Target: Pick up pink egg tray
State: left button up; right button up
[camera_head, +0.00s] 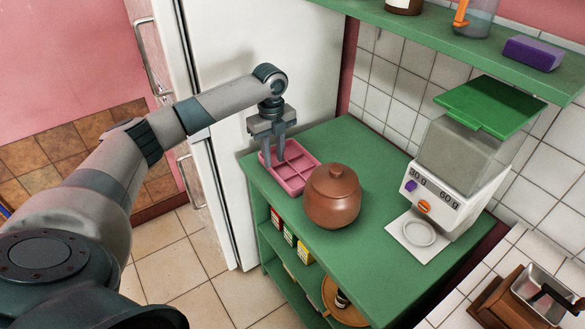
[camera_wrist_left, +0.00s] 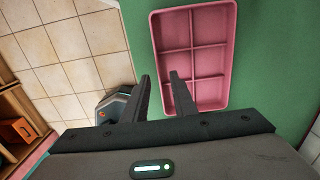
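The pink egg tray (camera_head: 293,180) lies flat on the green counter top, near its back left corner. It has a raised rim and several square compartments, which look empty; it also shows in the left wrist view (camera_wrist_left: 194,48). My left gripper (camera_head: 273,160) points down at the tray's left edge. In the left wrist view its fingers (camera_wrist_left: 159,76) are apart, one outside the tray's left wall and one over the inside. The gap between them looks empty except for the wall below. I cannot tell whether they touch it. My right gripper is not in view.
A brown lidded pot (camera_head: 332,198) stands close to the tray's right. A dispenser with a green lid (camera_head: 490,105) stands further right on the counter. A green wall shelf (camera_head: 440,30) hangs above. The white fridge (camera_head: 240,60) is behind my left arm.

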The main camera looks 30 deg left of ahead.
aim_at(274, 171)
pick_arm(q)
jog(key=f+p, duration=0.1)
jog(key=f, duration=0.2)
jog(key=shift+s+f+p, duration=0.2)
jog(key=shift+f+p, duration=0.2)
jog(key=shift+f, duration=0.6)
jog(key=shift+f+p, duration=0.2)
jog(key=shift+p, duration=0.15)
grip_shut()
